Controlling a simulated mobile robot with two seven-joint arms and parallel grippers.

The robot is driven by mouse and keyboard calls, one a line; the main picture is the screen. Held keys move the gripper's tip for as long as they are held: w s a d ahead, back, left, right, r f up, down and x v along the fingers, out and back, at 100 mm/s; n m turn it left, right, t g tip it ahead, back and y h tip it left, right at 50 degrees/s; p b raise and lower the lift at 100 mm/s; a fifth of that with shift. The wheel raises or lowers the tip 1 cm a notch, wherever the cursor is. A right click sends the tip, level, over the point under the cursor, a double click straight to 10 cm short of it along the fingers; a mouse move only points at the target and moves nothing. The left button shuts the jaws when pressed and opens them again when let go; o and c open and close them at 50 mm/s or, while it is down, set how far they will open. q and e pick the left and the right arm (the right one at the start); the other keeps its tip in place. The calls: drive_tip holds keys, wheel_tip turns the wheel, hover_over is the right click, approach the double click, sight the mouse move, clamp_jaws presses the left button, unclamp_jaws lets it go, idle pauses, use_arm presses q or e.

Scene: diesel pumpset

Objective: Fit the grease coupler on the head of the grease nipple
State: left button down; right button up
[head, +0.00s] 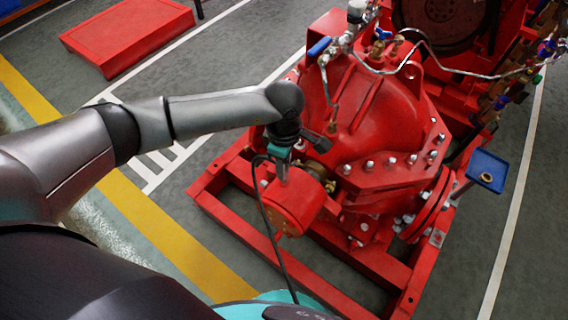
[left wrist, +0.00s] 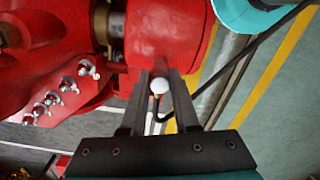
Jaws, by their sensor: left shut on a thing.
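My left gripper (head: 283,178) is shut on the grease coupler, just over the red bearing housing (head: 292,206) at the front of the pump. In the left wrist view the coupler (left wrist: 159,87) shows as a pale round end between the two fingers (left wrist: 160,95). A black hose (head: 268,225) runs from it down past the housing; it also shows in the left wrist view (left wrist: 248,52). The red housing (left wrist: 168,35) lies just beyond the fingertips. I cannot make out the grease nipple; the gripper and coupler may hide it. My right gripper is not in view.
The red pump casing (head: 365,125) with bolts and thin pipes stands right of the gripper. A brass-coloured shaft part (head: 318,170) is close beside it. The red base frame (head: 225,205) surrounds the housing. A blue tray (head: 488,165) is at the right.

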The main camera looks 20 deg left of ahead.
use_arm(q)
drive_tip(key=shift+f+b, duration=0.55)
drive_tip(key=shift+f, duration=0.1)
drive_tip(key=c, duration=0.6)
unclamp_jaws()
